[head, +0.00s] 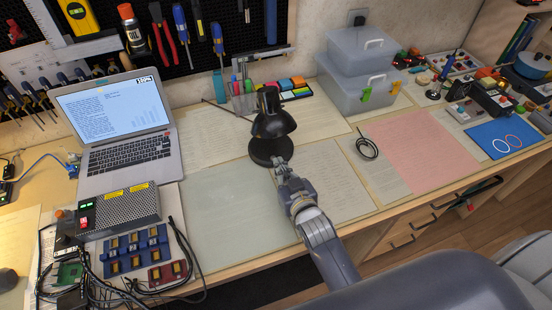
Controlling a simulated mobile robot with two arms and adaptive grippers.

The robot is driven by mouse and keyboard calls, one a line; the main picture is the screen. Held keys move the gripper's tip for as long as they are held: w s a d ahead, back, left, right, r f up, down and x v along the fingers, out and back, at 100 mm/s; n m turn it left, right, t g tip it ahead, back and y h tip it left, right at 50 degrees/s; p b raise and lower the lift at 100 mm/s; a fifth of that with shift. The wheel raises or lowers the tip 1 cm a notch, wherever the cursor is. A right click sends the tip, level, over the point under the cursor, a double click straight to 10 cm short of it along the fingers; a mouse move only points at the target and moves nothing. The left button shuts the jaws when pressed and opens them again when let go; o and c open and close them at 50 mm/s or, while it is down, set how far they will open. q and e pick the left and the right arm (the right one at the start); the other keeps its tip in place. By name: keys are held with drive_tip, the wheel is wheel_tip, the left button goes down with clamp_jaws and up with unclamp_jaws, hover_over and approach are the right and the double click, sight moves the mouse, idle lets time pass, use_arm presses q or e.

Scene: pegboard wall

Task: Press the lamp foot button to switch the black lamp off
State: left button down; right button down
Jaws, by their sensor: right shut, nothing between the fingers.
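The black lamp (273,122) stands upright on the desk near the middle of the head view, its shade above its round black foot (262,150). I cannot see the lamp's bulb or any clear glow, so I cannot tell whether it is lit. My right gripper (279,162) is shut and empty. Its fingertips are at the front right edge of the lamp foot and overlap it in the picture. The foot button is not visible; the gripper or the shade may hide it. My left gripper is not in view.
An open laptop (125,150) and a metal power supply box (118,210) stand to the left. A pen holder (243,97) is behind the lamp. A coiled black cable (367,148) and a pink mat (422,150) lie to the right. The pale green mat (230,215) in front is clear.

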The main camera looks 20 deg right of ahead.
drive_tip(key=shift+s+r, duration=0.5)
drive_tip(key=shift+s, duration=0.35)
drive_tip(key=shift+s+r, duration=0.5)
drive_tip(key=shift+s, duration=0.35)
